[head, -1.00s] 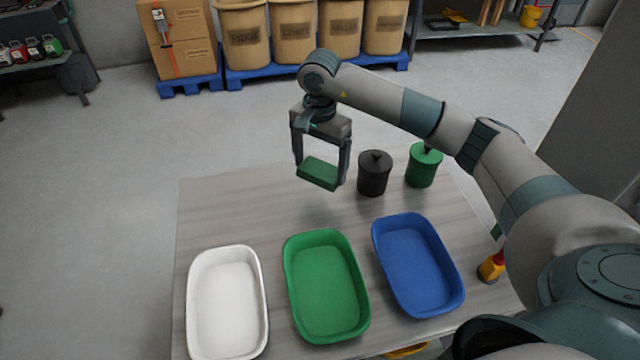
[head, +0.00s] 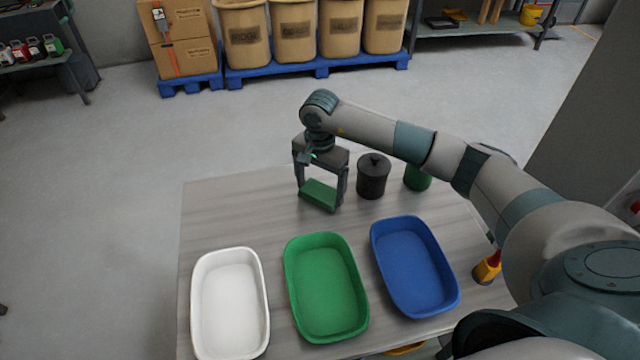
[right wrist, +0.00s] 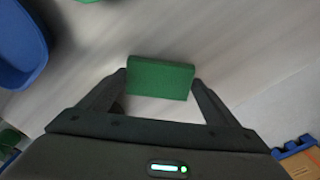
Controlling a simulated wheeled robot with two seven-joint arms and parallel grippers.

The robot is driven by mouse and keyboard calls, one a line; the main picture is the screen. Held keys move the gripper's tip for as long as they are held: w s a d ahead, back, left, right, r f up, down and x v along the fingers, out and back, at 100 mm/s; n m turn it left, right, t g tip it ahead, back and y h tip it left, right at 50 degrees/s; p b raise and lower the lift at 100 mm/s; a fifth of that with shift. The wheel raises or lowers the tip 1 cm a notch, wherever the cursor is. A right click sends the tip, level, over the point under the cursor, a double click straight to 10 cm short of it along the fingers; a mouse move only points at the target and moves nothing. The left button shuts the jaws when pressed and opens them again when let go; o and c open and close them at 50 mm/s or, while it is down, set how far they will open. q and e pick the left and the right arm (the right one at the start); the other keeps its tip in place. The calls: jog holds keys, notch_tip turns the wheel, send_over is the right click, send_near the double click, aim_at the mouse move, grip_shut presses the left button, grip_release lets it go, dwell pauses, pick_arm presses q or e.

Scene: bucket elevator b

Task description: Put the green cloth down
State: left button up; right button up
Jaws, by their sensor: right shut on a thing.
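The green cloth (head: 319,194) is a folded green block held between the fingers of my right gripper (head: 320,196), which is shut on it. It is near the back of the table, behind the green tray and left of the black jar. In the right wrist view the cloth (right wrist: 160,78) sits between both fingertips, with pale table surface beyond it. Whether its underside touches the table I cannot tell. My left gripper is not in view.
A white tray (head: 197,300), a green tray (head: 291,280) and a blue tray (head: 379,250) stand along the front of the table (head: 225,210). A black jar (head: 372,178) and a partly hidden green jar (head: 416,179) stand right of the gripper. The back left tabletop is clear.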

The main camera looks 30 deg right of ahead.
jog(key=shift+f, duration=0.1)
jog(key=shift+f+b, duration=0.1)
jog(key=shift+b, duration=0.2)
jog(key=o, duration=0.9)
